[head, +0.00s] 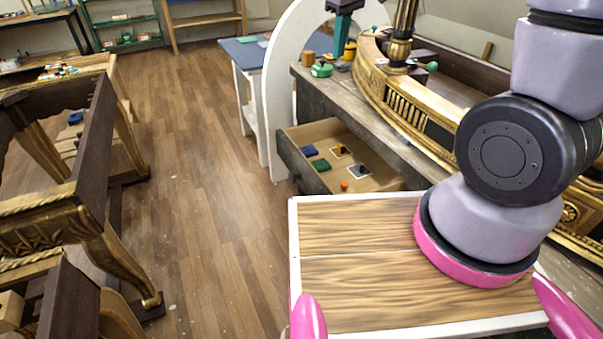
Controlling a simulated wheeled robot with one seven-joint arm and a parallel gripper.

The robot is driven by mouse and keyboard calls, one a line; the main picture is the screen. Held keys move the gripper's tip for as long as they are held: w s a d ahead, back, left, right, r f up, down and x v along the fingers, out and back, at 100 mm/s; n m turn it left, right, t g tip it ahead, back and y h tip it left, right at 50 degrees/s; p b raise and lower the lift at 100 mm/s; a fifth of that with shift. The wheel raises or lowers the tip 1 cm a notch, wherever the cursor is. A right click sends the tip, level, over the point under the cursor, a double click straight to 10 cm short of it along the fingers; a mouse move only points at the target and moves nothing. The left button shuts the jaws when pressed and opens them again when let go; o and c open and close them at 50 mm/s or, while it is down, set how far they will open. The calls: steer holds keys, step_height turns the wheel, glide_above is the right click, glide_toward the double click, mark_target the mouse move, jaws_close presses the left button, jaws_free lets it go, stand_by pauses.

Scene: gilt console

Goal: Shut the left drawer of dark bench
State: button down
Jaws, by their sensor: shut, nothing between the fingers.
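The dark bench (350,111) runs from the upper middle towards the lower right. Its left drawer (324,130) stands pulled out to the left; its inside and front panel (291,160) show. Several small things lie in it, including a blue block, a green piece, an orange piece and dark knobs on plates. A dark teal shape, which looks like my gripper (342,58), points down at the top edge, its fingers together and empty. In the picture it is above the drawer and apart from it. Its upper part is cut off by the frame.
A gilt console piece (433,118) and small green and yellow items lie on the bench. A white arch (277,100) and a blue-topped table (246,55) stand behind the drawer. Gilt-legged furniture (95,150) is at the left. Bare wooden floor (215,190) lies between.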

steer(key=s+a+f+n+h, duration=0.1)
steer(key=a+f+n, duration=0.4)
steer(key=f, duration=0.6)
steer(key=s+a+f+n+h, duration=0.15)
steer(key=a+f+n, duration=0.4)
steer(key=f, duration=0.55)
steer(key=s+a+f+n+h, duration=0.15)
steer(key=a+f+n, duration=0.3)
steer(key=f, duration=0.65)
glide_above(308, 193)
steer(key=a, duration=0.2)
steer(key=shift+g, duration=0.3)
steer(key=shift+s+a+f, duration=0.1)
steer(key=shift+s+f, duration=0.1)
steer(key=shift+f, duration=2.1)
steer(key=shift+s+a+f, duration=0.1)
steer(key=shift+s+f, duration=0.1)
steer(key=shift+f, duration=2.05)
steer(key=shift+d, duration=0.15)
